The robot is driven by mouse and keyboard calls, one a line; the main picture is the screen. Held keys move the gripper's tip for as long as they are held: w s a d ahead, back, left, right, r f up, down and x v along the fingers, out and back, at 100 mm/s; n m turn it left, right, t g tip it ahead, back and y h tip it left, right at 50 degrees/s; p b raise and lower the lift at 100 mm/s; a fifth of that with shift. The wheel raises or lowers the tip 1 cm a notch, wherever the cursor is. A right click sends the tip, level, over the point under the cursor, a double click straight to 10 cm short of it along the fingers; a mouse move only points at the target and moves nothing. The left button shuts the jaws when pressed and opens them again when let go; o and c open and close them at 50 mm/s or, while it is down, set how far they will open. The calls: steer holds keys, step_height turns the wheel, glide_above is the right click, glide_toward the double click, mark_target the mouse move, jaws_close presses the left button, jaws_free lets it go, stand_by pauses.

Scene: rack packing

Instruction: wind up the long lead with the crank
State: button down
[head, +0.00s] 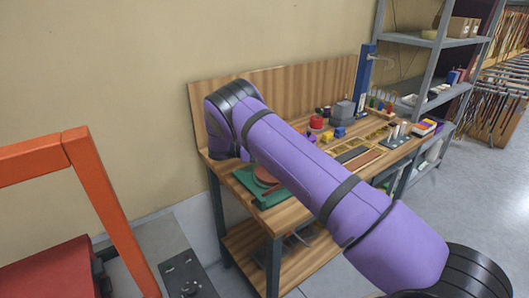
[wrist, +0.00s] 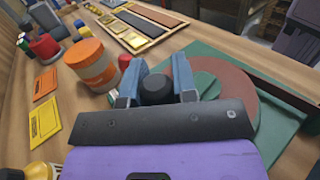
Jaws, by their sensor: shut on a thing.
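My gripper (wrist: 156,82) has its two blue-grey fingers closed on either side of a black round knob (wrist: 156,90), seemingly the crank's handle, in the wrist view. Beside and beyond it lies a reddish-brown disc (wrist: 232,84) on a green base (wrist: 278,137). In the head view the green base (head: 268,199) and part of the disc (head: 265,176) show at the near left end of the workbench. My purple arm hides the gripper and knob there. I cannot make out the long lead or its wound state.
An orange-and-white cylinder (wrist: 92,64) stands close to the left finger, with a red object beside it. Trays and small items fill the bench's far part (head: 352,153). A wooden back panel (head: 300,95) stands behind.

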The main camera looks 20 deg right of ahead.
steer(key=shift+d+m+g+y, duration=0.25)
steer(key=shift+m+g, duration=0.15)
steer(key=shift+g, duration=0.2)
steer(key=shift+d+m+g+y, duration=0.15)
steer(key=shift+m+g+y, duration=0.1)
steer(key=shift+m+g, duration=0.25)
steer(key=shift+d, duration=0.1)
steer(key=c, duration=0.9)
jaws_free()
steer(key=shift+r, duration=0.5)
steer(key=s+a+r, duration=0.1)
steer(key=s+r, duration=0.3)
steer(key=s, duration=1.2)
steer(key=shift+a, duration=0.15)
